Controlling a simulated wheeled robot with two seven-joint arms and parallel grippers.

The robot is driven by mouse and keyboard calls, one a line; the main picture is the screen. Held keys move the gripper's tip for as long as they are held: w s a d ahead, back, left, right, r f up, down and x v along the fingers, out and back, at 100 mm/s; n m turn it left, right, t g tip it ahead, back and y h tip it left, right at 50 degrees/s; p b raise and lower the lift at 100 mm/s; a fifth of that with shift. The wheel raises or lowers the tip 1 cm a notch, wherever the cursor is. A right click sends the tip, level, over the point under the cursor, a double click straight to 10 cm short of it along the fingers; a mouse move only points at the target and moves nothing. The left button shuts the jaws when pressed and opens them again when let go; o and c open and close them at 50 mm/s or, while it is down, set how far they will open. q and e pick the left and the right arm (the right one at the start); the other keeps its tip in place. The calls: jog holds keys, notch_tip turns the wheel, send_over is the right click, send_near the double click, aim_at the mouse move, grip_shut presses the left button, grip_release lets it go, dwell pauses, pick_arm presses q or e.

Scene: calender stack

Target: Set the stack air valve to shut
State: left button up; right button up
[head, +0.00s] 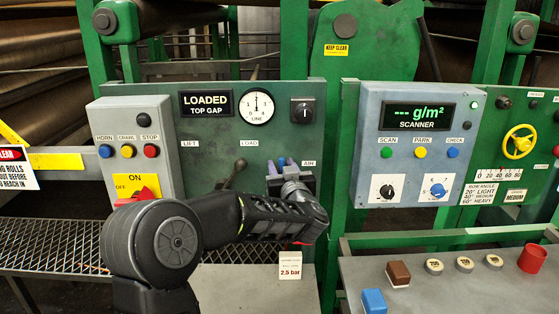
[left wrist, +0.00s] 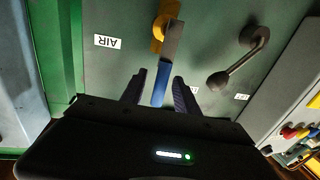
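The stack air valve shows in the left wrist view, with a yellow body (left wrist: 160,30) and a flat lever that is bare metal near the body and has a blue grip (left wrist: 160,84). The AIR label (left wrist: 107,41) is beside it, upside down in that view; in the head view the AIR label (head: 308,163) is on the green panel. My left gripper (left wrist: 160,78) is open, with one dark finger on each side of the blue grip. A gap shows on both sides. In the head view my left gripper (head: 284,168) mostly hides the valve. My right gripper is not in view.
A lever with a dark knob (left wrist: 217,81) stands close beside the valve. A 2.5 bar card (head: 290,266) is below my left arm. The grey button box (head: 132,115) is left, the scanner box (head: 420,148) right. Loose blocks lie on the right-hand bench (head: 450,290).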

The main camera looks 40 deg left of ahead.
pick_arm(q)
jog(key=shift+x, duration=1.45)
jog(key=shift+c, duration=0.6)
grip_shut()
